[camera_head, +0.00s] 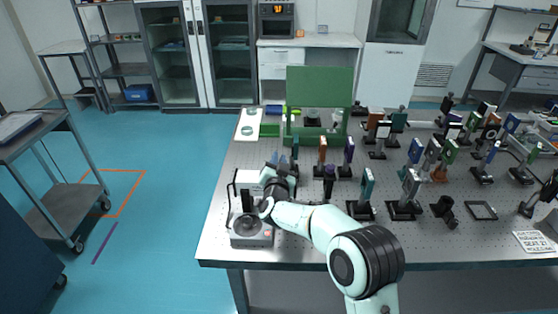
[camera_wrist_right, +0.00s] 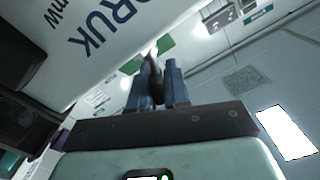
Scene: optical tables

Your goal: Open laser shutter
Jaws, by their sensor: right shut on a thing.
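My right arm reaches in from the bottom of the head view to the front left of the optical table. My right gripper (camera_head: 264,206) is there beside a white box-shaped unit (camera_head: 247,177) and a grey device (camera_head: 251,238). In the wrist view a white housing with large blue lettering and "mW" (camera_wrist_right: 85,45) fills the upper left, close to the gripper. The two blue-grey fingers (camera_wrist_right: 159,82) are shut on a dark slim piece (camera_wrist_right: 153,65). Whether that piece is the laser shutter I cannot tell. My left gripper is not in view.
The perforated table (camera_head: 310,247) bears several optics mounts on posts (camera_head: 410,185) to the right. A green frame (camera_head: 318,90) stands at the back. A grey cart (camera_head: 45,190) stands left, with open blue floor between.

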